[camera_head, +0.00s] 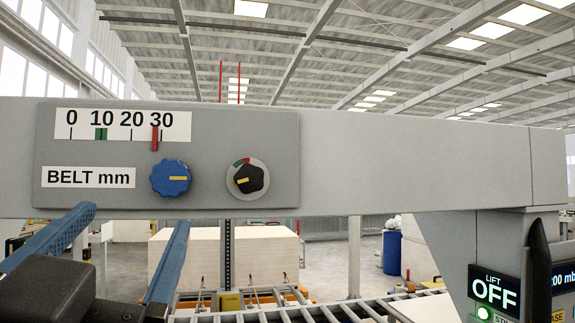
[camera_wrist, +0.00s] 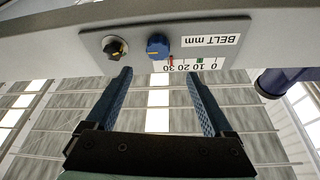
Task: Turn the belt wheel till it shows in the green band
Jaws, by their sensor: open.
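The blue belt wheel (camera_head: 170,178) sits on the grey panel beside the "BELT mm" label, its yellow mark pointing right. Above it, the white scale (camera_head: 123,125) runs from 0 to 30. Its red pointer (camera_head: 155,138) stands just short of 30, well right of the green band (camera_head: 101,133) at 10. My gripper (camera_head: 132,218) is open and empty, below and left of the wheel in the head view. In the wrist view, which is upside down, the wheel (camera_wrist: 158,46) appears beyond and between the open fingertips (camera_wrist: 159,75), apart from them.
A black knob (camera_head: 247,179) with a red and green arc is right of the wheel on the same panel. The grey beam (camera_head: 400,160) extends right. A lift display (camera_head: 496,290) reading OFF is at lower right. Rollers and pale stacked boards (camera_head: 190,255) lie below and behind.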

